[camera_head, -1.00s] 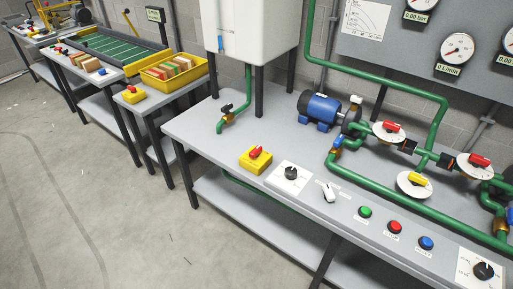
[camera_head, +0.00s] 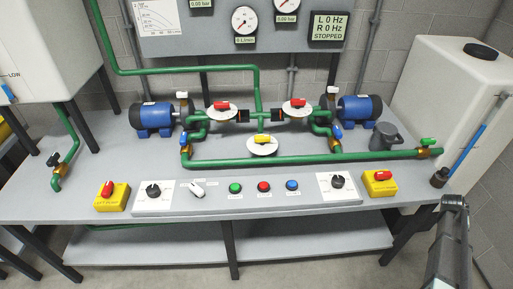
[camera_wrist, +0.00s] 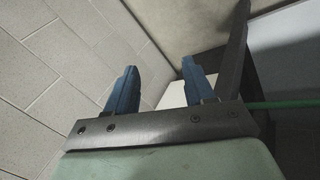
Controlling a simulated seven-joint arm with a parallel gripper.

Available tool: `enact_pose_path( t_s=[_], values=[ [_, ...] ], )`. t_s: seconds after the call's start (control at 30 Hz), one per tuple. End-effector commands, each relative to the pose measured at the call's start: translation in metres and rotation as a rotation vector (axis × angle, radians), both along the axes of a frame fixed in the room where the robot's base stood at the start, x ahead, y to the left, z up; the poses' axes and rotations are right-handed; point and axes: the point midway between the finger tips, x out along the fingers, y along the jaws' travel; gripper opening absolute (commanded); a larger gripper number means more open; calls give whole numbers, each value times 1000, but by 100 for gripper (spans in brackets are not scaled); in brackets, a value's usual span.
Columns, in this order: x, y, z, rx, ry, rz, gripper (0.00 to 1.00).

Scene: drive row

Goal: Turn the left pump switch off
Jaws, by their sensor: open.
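The left pump switch is a yellow box with a red rotary handle (camera_head: 111,196), at the front left of the bench in the head view. Its red handle stands tilted; any lettering on the box is too small to read. The left blue pump (camera_head: 152,119) is behind it. A similar yellow switch box with a red handle (camera_head: 380,183) is at the right end. My gripper (camera_wrist: 158,66) shows in the wrist view with its two blue fingers apart and nothing between them.
Green pipes (camera_head: 300,160) run behind. The display (camera_head: 329,27) reads L 0 Hz, R 0 Hz, STOPPED. My arm (camera_head: 452,245) is at lower right.

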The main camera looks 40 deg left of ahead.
Motion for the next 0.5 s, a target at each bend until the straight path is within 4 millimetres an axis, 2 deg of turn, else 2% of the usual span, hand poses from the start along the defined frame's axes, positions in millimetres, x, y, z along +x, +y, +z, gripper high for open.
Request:
enact_pose_path(
  t_s=[0.03, 0.1, 0.33, 0.43, 0.5],
  values=[
    [26, 0, 23, -16, -36, 11, 53],
    [52, 0, 52, -40, -78, 27, 53],
    [122, 9, 151, -112, -203, 71, 53],
    [146, 25, 191, -130, -247, 87, 53],
    [160, 46, 219, -136, -273, 97, 53]
  ],
)
